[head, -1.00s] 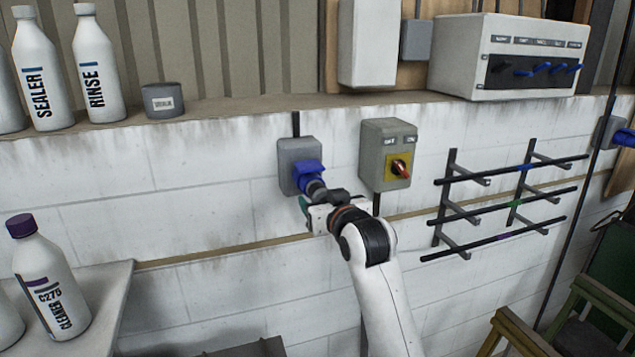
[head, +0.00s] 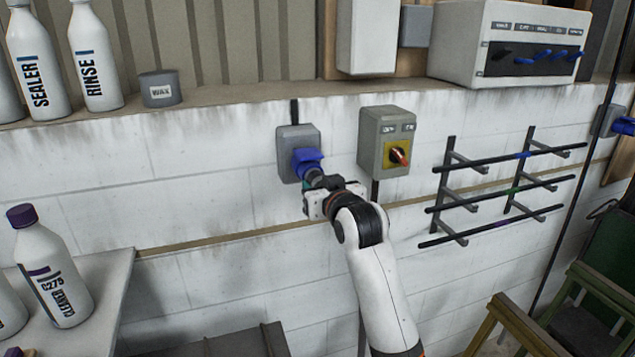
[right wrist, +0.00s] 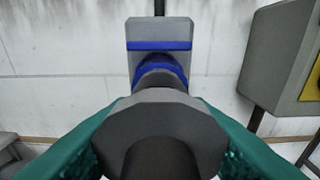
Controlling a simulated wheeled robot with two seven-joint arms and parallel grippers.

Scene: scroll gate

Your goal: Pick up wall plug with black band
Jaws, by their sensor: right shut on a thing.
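The wall plug (right wrist: 162,110) is a dark grey round body seen end-on in the right wrist view. It is in line with the blue-lidded wall socket (head: 298,152) and appears to touch it. The socket also shows in the right wrist view (right wrist: 159,47). I cannot make out a black band. My right gripper (head: 312,192) is at the socket, its teal fingers shut on the plug from both sides; they also show in the right wrist view (right wrist: 160,140). My left gripper is not in view.
A grey switch box (head: 385,140) with a red knob is just right of the socket. A rod rack (head: 505,190) is further right. Bottles (head: 95,65) and a wax tin (head: 160,88) stand on the ledge. A cleaner bottle (head: 48,270) stands on the lower-left table (head: 110,285).

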